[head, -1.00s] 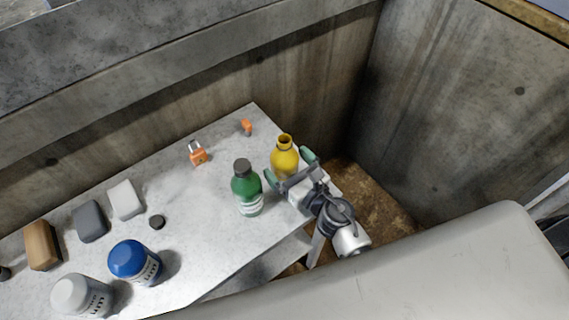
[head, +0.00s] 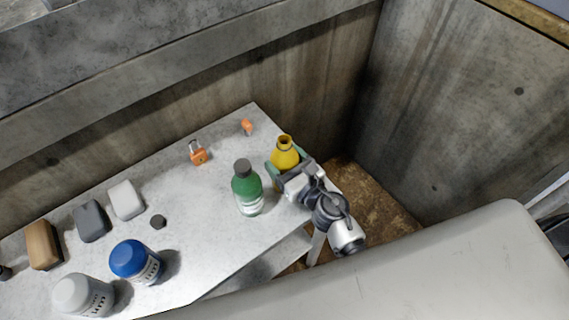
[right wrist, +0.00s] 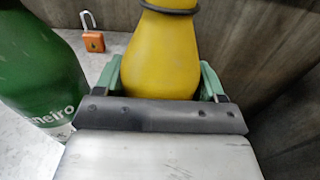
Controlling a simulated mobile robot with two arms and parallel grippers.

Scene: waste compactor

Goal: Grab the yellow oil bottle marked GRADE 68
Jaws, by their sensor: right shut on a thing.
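The yellow bottle (head: 285,153) stands upright near the right end of the grey table, its top open. It also fills the middle of the right wrist view (right wrist: 161,55); no GRADE 68 marking shows. My right gripper (head: 287,168) is shut on the yellow bottle, with one green finger on each side of its body in the right wrist view (right wrist: 159,78). The bottle's lower part is hidden behind the gripper. My left gripper is not in view.
A green bottle (head: 246,188) with a dark cap stands close to the left of my right gripper. Orange padlocks (head: 199,156) lie behind. A small black cap (head: 158,222), a blue-topped bottle (head: 135,262) and a white bottle (head: 82,296) are further left. A concrete wall rises behind the table.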

